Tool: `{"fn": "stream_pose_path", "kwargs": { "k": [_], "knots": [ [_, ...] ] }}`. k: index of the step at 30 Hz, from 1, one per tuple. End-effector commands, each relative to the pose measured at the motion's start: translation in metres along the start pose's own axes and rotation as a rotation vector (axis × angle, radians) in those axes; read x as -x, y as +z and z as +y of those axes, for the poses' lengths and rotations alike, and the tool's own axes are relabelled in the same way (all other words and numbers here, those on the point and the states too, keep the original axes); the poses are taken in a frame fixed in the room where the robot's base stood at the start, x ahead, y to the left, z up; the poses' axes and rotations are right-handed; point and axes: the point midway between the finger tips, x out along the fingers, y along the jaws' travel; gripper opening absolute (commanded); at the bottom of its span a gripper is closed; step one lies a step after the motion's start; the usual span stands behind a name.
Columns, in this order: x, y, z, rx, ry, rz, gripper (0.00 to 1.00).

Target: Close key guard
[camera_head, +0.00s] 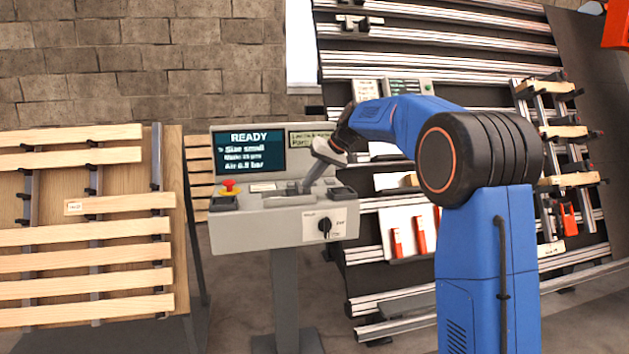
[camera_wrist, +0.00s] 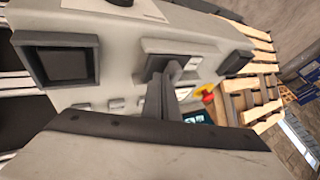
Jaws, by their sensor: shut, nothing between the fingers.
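The grey control console (camera_head: 260,228) stands in the middle of the head view, with a lit screen reading READY. My gripper (camera_head: 306,187) points down at the middle of its top panel, shut and empty. In the wrist view my gripper (camera_wrist: 168,80) is shut close over a dark-edged fitting (camera_wrist: 152,66) in the panel's middle. The fingers partly hide this fitting; I cannot tell whether they touch it. A black rotary switch (camera_head: 325,227) is on a white plate on the console's front. I cannot clearly make out a key guard or its position.
A red mushroom button (camera_head: 229,186) on a yellow base is at the panel's left. A dark-framed box (camera_head: 342,193) is at its right, also in the wrist view (camera_wrist: 68,65). A slatted wooden rack (camera_head: 85,262) stands left; a rail wall (camera_head: 440,50) stands behind my arm.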

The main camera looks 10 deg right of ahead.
Motion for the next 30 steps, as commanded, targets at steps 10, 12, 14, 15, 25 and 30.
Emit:
{"fn": "stream_pose_path", "kwargs": {
  "k": [10, 12, 14, 15, 25, 30],
  "knots": [
    [-0.003, 0.000, -0.006, 0.002, -0.001, -0.001, 0.00],
    [-0.009, 0.000, -0.016, 0.004, -0.001, -0.002, 0.00],
    [-0.014, 0.001, -0.027, 0.004, -0.001, -0.003, 0.00],
    [-0.018, 0.001, -0.035, 0.005, -0.002, -0.003, 0.00],
    [-0.039, 0.000, -0.073, 0.002, 0.000, -0.001, 0.00],
    [-0.040, 0.000, -0.075, 0.001, -0.001, 0.000, 0.00]
  ]
}}
